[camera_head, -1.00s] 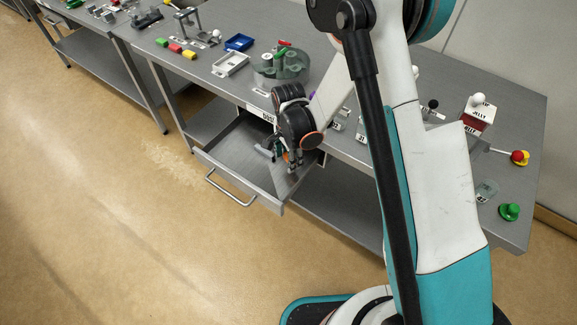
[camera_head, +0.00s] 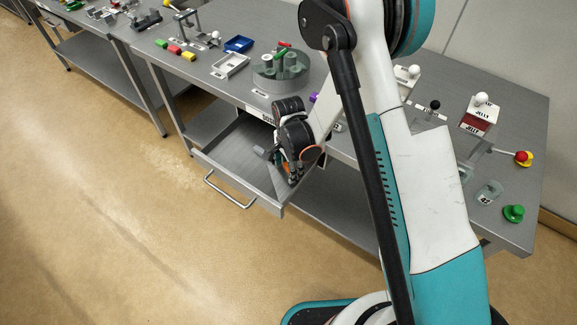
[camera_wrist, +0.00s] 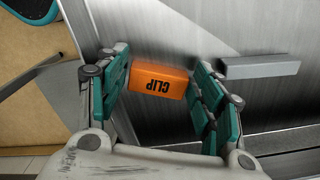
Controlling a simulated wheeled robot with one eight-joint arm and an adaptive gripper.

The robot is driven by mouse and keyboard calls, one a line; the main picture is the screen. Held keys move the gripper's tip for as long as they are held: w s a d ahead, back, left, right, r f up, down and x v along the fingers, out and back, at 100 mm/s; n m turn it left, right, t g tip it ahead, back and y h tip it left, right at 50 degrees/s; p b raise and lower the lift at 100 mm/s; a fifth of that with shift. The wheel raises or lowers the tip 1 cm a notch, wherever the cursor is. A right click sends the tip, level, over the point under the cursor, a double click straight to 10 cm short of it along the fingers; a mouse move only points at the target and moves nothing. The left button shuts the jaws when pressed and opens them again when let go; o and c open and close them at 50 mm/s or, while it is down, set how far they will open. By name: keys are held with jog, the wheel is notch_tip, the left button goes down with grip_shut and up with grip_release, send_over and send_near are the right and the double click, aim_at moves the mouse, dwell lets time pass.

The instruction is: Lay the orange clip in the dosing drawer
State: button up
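The orange clip (camera_wrist: 160,78), a small block marked CLIP, sits between the fingertips of my gripper (camera_wrist: 160,82) in the wrist view. Both teal finger pads appear to press on its sides, so my gripper is shut on it. In the head view my gripper (camera_head: 287,170) points down inside the pulled-out grey dosing drawer (camera_head: 233,180). Only a speck of orange shows there between the dark fingers. The wrist view shows the drawer's bare metal floor (camera_wrist: 195,30) behind the clip. I cannot tell whether the clip touches the floor.
A grey bar (camera_wrist: 260,68) is right of the fingers in the wrist view. The drawer's handle (camera_head: 230,192) faces the open floor. On the table above are a round green-grey holder (camera_head: 281,68), a white tray (camera_head: 230,65) and a blue tray (camera_head: 239,44).

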jog(key=s+d+r+n+t+p, duration=0.1)
jog(key=d+r+n+p, duration=0.1)
jog(key=r, duration=1)
jog(key=s+d+r+n+t+p, duration=0.1)
jog(key=d+r+p, duration=0.2)
jog(key=r, duration=1)
jog(key=s+d+r+n+t, duration=0.2)
jog(key=s+d+r+n, duration=0.2)
jog(key=s, duration=0.5)
jog(key=s+d+r+n+t, duration=0.3)
jog(key=s+d+r+n, duration=0.2)
jog(key=s+d+r, duration=0.3)
notch_tip(320, 180, up, 3)
jog(key=shift+s, duration=0.55)
